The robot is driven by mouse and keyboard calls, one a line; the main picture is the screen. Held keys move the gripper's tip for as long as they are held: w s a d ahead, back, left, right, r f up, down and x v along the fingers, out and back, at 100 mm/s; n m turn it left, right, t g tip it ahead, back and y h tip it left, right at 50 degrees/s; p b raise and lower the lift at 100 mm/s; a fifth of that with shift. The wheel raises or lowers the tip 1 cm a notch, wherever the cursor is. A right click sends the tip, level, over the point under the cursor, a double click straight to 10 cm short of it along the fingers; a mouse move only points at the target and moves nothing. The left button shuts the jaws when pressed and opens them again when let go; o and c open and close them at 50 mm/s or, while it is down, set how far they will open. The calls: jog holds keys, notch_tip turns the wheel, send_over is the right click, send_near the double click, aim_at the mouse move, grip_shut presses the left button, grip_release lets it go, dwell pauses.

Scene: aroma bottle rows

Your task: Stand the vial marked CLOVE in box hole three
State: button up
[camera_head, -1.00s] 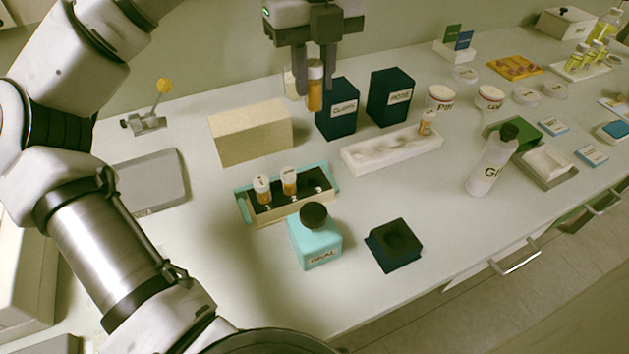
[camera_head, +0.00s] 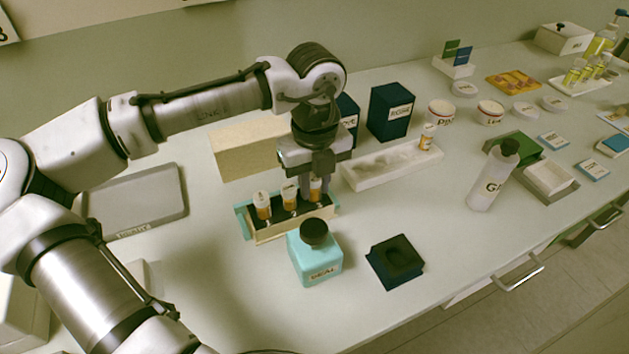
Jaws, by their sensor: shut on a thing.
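The box (camera_head: 262,238) is a small wooden rack with teal ends and a dark top with holes. Two amber vials with white caps, a left vial (camera_head: 263,206) and a middle vial (camera_head: 290,196), stand in it. My gripper (camera_head: 316,190) is over the right end of the box, shut on a third amber vial (camera_head: 315,190). This vial is upright at the rightmost hole; I cannot tell how deep it sits. Its label is too small and covered to read.
A teal bottle (camera_head: 315,262) stands right in front of the box, with a dark square block (camera_head: 395,262) to its right. A white tray (camera_head: 385,168) holding one vial (camera_head: 426,138) lies behind right. A beige block (camera_head: 240,150) and dark boxes, one marked ROSE (camera_head: 390,112), stand behind.

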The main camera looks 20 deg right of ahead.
aim_at(315, 178)
jog(key=shift+f, duration=0.15)
jog(key=o, duration=0.7)
jog(key=shift+f, duration=0.1)
notch_tip(315, 178, up, 12)
jog(key=shift+r, duration=0.2)
dwell(0.5)
